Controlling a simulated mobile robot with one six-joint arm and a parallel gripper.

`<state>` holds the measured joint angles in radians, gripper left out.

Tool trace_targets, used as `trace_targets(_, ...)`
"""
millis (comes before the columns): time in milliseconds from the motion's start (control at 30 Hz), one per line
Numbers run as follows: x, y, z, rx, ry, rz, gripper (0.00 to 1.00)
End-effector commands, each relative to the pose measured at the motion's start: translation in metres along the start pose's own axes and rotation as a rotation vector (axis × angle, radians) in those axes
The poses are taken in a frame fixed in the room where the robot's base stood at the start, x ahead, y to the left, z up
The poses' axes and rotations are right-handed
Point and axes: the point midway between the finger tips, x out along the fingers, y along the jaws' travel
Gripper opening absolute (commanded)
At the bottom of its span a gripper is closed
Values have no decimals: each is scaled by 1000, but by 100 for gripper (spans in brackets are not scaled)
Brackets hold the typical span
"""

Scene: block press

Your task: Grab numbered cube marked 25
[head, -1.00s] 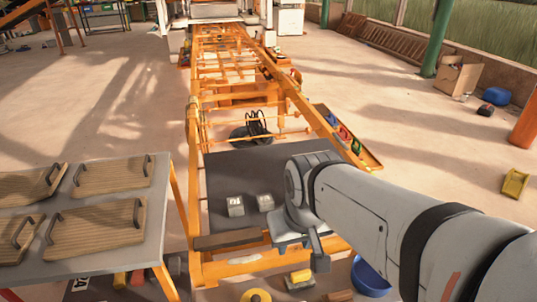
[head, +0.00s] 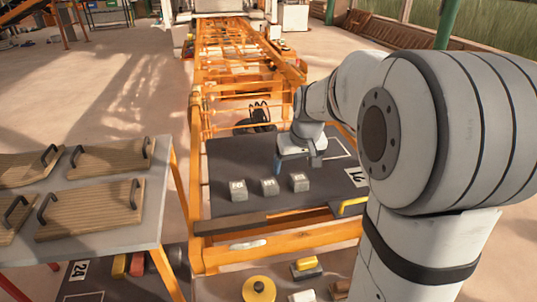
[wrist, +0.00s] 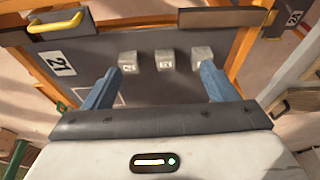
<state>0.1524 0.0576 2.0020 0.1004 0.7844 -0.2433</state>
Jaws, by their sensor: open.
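Three small grey cubes stand in a row on a dark mat (head: 235,160) at the near end of the orange frame. They are the left cube (head: 238,190), the middle cube (head: 270,186) and the right cube (head: 300,182). Each carries a number, too small to read surely, so I cannot tell which is 25. The wrist view shows them in mirrored order: right cube (wrist: 129,63), middle cube (wrist: 165,59), left cube (wrist: 201,57). My gripper (head: 297,160) hangs above the mat behind the right cube, blue fingers apart and empty. The cubes appear beyond the fingertips in the wrist view.
A grey table (head: 155,215) with handled wooden boards stands at left. A brown bar (head: 232,225) edges the mat's near side. A yellow handle (head: 352,205) and a marker reading 21 (head: 356,177) lie to the right. A yellow disc (head: 258,289) is on the floor in front.

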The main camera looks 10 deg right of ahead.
Motion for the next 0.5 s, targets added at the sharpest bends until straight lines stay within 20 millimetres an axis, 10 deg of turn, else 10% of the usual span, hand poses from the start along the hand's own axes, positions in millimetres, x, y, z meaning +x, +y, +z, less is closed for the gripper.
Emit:
trace_targets(300,163,76,-94,-5,53,4,80)
trace_targets(500,224,108,-119,-10,77,10,80)
